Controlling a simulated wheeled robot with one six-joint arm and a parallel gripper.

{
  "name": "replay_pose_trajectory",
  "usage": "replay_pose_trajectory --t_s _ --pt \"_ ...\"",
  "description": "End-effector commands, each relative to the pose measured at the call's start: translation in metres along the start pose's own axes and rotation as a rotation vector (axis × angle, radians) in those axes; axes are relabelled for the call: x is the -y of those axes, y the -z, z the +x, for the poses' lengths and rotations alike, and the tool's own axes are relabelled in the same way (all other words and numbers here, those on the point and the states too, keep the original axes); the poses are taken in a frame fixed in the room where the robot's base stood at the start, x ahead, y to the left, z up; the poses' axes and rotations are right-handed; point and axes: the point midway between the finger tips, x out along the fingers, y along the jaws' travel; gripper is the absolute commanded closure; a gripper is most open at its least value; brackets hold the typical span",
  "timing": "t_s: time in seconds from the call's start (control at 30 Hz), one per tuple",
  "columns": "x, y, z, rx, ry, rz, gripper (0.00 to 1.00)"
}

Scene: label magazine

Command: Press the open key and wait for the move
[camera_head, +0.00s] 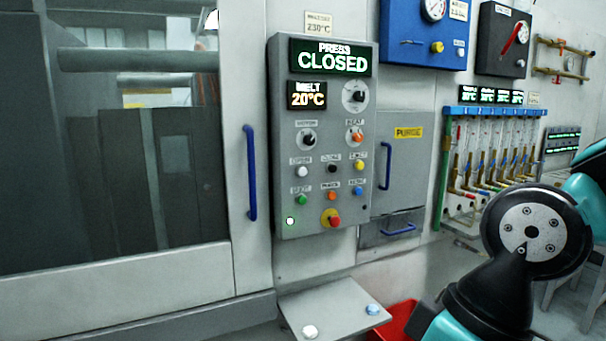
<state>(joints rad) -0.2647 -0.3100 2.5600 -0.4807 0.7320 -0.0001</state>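The open key (302,171) is a white round button under an "OPEN" label on the grey control panel (285,205). It sits at the left of a row with a black key (332,167) and a yellow key (359,166). The upper display (332,57) reads "PRESS CLOSED" in green and white. A smaller display (307,95) reads "MELT 20°C". A green light glows at the panel's lower left. My arm shows at the right, well apart from the panel. My gripper is outside the picture.
A large windowed door with a blue handle (250,172) is left of the panel. A red and yellow knob (331,218) sits low on the panel. A grey shelf (335,305) with white and blue buttons juts out below. A red bin (398,322) stands beside it.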

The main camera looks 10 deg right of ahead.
Motion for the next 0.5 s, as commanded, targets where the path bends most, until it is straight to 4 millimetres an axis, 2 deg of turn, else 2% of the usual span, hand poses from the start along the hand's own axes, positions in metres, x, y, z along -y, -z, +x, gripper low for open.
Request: replay_pose_trajectory --t_s 0.03,0.07,0.5 --pt "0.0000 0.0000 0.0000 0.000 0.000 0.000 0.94" --pt "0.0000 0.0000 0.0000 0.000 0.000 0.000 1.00" --pt "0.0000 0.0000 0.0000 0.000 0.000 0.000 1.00"
